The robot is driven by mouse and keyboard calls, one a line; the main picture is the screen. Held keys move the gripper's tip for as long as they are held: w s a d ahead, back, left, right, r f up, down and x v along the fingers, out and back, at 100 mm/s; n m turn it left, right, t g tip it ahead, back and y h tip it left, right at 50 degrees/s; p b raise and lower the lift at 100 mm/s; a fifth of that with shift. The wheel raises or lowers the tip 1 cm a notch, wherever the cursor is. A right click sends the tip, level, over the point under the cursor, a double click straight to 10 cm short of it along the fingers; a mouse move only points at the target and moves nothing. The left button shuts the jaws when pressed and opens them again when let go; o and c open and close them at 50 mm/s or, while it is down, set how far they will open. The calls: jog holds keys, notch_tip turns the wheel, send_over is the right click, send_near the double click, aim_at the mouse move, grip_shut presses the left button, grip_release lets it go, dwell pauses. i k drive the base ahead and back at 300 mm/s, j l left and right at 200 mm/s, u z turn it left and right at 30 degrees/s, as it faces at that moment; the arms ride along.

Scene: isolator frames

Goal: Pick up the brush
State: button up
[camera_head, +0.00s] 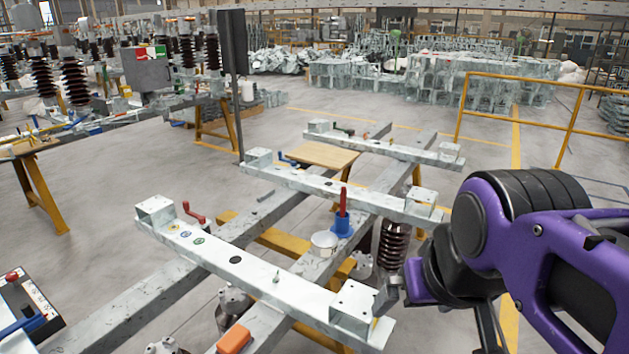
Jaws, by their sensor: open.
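A red upright handle (343,201) stands in a blue holder (342,228) on a grey metal beam, right of the middle. It looks like the brush, but its bristles are hidden in the holder. My purple and black arm comes in from the right. My gripper (392,291) is at its end, low and to the right of the blue holder. It is open, apart from the brush, and seen only in part.
A round white tin (324,243) stands just left of the blue holder. A brown ribbed insulator (393,242) is close to my gripper. An orange block (234,340) sits at the front. Open floor lies left.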

aim_at(343, 191)
jog(key=l+u, duration=0.1)
jog(key=u, duration=0.45)
jog(key=i+l+u, duration=0.1)
jog(key=l+u, duration=0.15)
jog(key=l, duration=0.15)
jog(key=i+l+u, duration=0.1)
jog(key=l+u, duration=0.15)
jog(key=l, duration=0.15)
jog(key=l+u, duration=0.2)
jog(key=l, duration=0.65)
